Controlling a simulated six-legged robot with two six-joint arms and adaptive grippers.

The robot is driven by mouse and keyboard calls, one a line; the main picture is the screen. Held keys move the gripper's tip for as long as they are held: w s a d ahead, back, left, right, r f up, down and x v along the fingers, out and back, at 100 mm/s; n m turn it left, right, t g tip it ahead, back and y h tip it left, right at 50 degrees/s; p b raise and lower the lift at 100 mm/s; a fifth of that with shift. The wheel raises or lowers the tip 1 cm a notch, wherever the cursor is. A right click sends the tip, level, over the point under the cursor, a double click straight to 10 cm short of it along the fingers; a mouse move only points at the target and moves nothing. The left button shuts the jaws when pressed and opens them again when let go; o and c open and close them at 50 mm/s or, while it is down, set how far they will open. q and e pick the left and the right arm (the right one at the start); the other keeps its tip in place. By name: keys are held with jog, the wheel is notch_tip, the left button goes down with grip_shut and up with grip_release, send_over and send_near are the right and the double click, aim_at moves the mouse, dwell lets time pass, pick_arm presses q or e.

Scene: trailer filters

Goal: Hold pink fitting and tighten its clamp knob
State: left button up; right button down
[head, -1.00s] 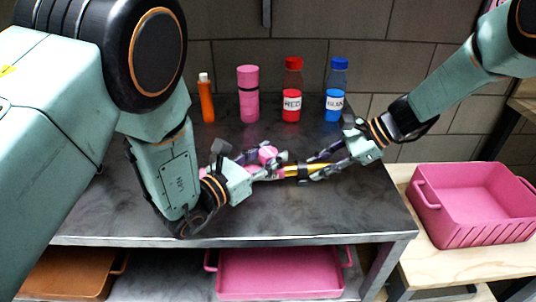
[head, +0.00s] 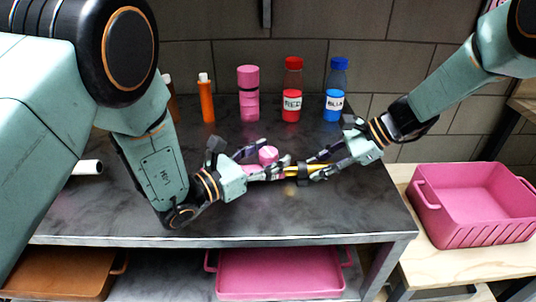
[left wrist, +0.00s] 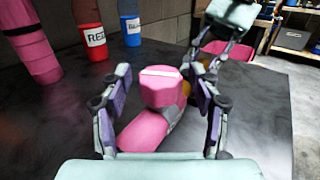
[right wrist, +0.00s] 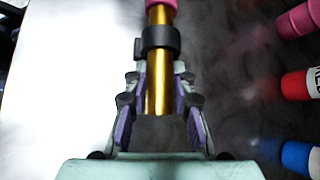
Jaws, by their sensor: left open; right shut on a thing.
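The pink fitting (left wrist: 146,131) lies near the table's middle, with a faceted pink clamp knob (left wrist: 161,86) standing on it. The knob also shows in the head view (head: 268,154). My left gripper (left wrist: 160,78) is open, with one finger on each side of the knob; I cannot tell whether they touch it. My right gripper (right wrist: 162,82) is shut on a gold tube (right wrist: 158,85), whose far end meets pink material. A black ring (right wrist: 160,40) is around the tube just beyond the right fingertips. The left fingers partly hide the fitting in the head view.
An orange bottle (head: 206,98), a pink bottle (head: 248,92), a red bottle (head: 292,90) and a blue bottle (head: 336,88) stand along the table's back. A pink bin (head: 470,200) is on the wooden surface at right. The table's front is clear.

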pick_arm(q)
jog(key=v, duration=1.2)
dwell(0.4)
jog(key=shift+r, duration=0.35)
jog(key=x, duration=1.2)
jog(key=shift+c, duration=0.2)
jog(key=c, duration=1.2)
jog(key=shift+o, duration=0.2)
